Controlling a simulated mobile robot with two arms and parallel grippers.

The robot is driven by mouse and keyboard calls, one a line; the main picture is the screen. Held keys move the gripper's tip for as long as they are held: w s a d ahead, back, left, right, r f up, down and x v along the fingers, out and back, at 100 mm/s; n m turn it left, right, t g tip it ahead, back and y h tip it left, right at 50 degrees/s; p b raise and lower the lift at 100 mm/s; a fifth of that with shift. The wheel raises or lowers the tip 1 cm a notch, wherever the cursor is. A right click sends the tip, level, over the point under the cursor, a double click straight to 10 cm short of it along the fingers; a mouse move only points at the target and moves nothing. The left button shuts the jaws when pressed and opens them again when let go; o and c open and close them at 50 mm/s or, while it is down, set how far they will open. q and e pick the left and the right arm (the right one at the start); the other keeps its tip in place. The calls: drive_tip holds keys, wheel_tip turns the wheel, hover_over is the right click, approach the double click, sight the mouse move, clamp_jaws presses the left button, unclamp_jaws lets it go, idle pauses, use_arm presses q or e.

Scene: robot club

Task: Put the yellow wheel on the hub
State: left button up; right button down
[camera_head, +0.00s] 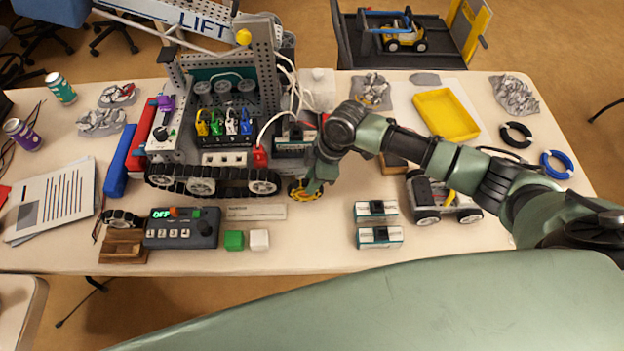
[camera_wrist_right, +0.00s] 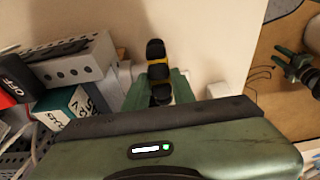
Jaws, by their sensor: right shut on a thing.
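The yellow wheel (camera_head: 296,190) is at the right end of the big robot's near track, close to the tabletop. My right gripper (camera_head: 312,184) is shut on it and reaches in from the right. In the right wrist view the wheel (camera_wrist_right: 158,71) shows dark and yellow between the fingers. I cannot make out the hub; the wheel and my gripper cover that area, and I cannot tell whether they touch it. My left gripper is not in the head view; green and black parts at the wrist view's right edge may be my left arm.
The tracked robot (camera_head: 215,160) stands left of my gripper. A control box (camera_head: 181,228), green block (camera_head: 234,240) and white block (camera_head: 259,239) lie in front. Two small boxes (camera_head: 378,236) and a wheeled car (camera_head: 428,205) are to the right. A yellow tray (camera_head: 447,95) lies behind my arm.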

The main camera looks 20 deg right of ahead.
drive_tip(key=shift+w+d, duration=0.2)
drive_tip(key=shift+w, duration=0.55)
idle(0.4)
drive_tip(key=shift+w+d+r, duration=0.2)
drive_tip(key=shift+w, duration=0.25)
drive_tip(key=shift+w+d+r, duration=0.2)
drive_tip(key=shift+w, duration=0.2)
idle(0.7)
drive_tip(key=c, duration=1.1)
unclamp_jaws()
drive_tip(key=shift+w+r+p, duration=0.2)
drive_tip(key=shift+r+p, duration=0.3)
drive_tip(key=shift+r, duration=0.05)
drive_tip(key=shift+w+r+p, duration=0.15)
drive_tip(key=shift+r+p, duration=0.35)
drive_tip(key=r+p, duration=0.4)
drive_tip(key=shift+s+a, duration=0.15)
drive_tip(key=shift+s, duration=0.25)
